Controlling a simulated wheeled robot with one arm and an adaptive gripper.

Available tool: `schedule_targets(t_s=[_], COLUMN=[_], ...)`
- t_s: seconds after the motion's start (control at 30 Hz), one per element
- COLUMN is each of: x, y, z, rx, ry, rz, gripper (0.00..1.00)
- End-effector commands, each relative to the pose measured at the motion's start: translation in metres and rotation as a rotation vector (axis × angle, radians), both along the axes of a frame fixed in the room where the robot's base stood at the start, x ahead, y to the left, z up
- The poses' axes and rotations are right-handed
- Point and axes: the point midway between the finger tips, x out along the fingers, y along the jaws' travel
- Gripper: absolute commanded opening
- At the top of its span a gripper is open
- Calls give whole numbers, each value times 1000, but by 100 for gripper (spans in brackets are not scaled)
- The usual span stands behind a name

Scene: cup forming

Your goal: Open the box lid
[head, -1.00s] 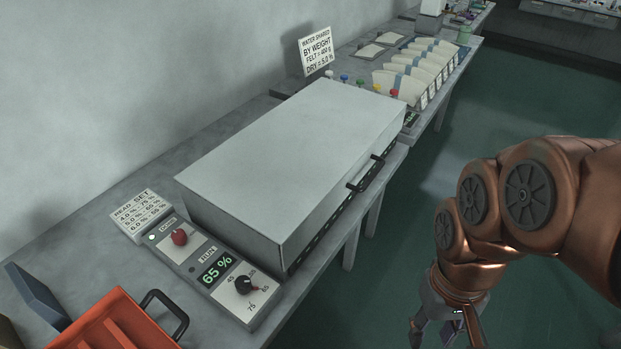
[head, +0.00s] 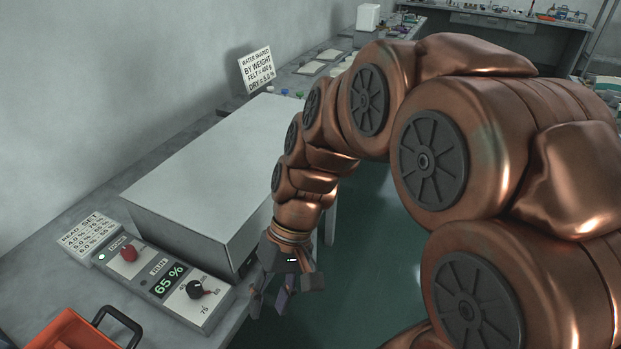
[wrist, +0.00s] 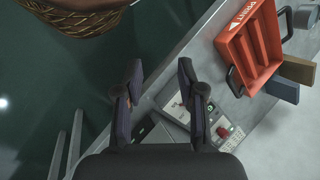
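The large grey box (head: 220,165) sits on the bench with its flat lid down. Its front side and the black handle seen earlier are hidden behind my arm in the head view. My gripper (head: 268,302) hangs beside the box's near right corner, at the bench's front edge, pointing down and touching nothing that I can see. In the wrist view my gripper (wrist: 160,75) has its two fingers spread apart with nothing between them. The control panel (head: 165,285) with a red knob, a black dial and a green "65 %" display lies left of the gripper; it also shows in the wrist view (wrist: 178,110).
An orange tray (head: 75,328) with black handles stands at the near end of the bench. A sign (head: 255,70) stands behind the box. Small dark blocks (wrist: 284,90) lie beside the tray.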

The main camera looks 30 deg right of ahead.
Motion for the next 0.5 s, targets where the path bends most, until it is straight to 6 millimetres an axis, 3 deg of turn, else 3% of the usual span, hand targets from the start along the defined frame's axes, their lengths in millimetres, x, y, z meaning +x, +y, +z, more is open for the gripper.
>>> schedule_targets(t_s=[0.27, 0.5], x=[88, 159], y=[-16, -72], z=[-7, -10], rx=[299, 496], ry=[-83, -225], rz=[-204, -407], gripper=[39, 39])
